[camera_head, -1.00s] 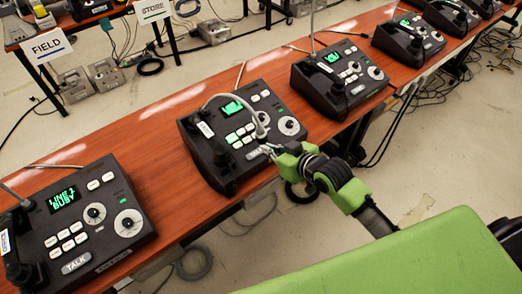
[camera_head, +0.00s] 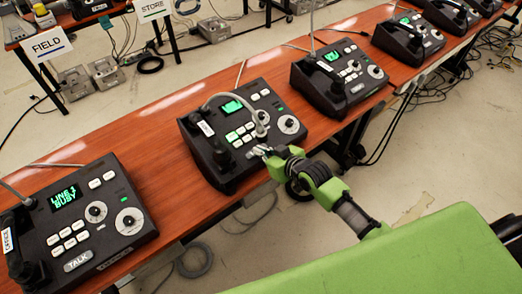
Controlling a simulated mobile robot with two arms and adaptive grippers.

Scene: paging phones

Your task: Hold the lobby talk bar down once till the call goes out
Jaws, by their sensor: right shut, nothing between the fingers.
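My right gripper (camera_head: 262,151) is shut and empty at the front edge of the middle desk phone (camera_head: 222,168). The middle phone has a lit green screen (camera_head: 231,107), a curved grey microphone neck and a handset with a white label (camera_head: 206,129) too small to read. My left gripper is out of view.
A third phone (camera_head: 322,92) stands right of the middle one, with more phones farther along the wooden table (camera_head: 163,135). FIELD (camera_head: 48,47) and STORE (camera_head: 153,9) signs hang on a table behind. Cables lie on the floor.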

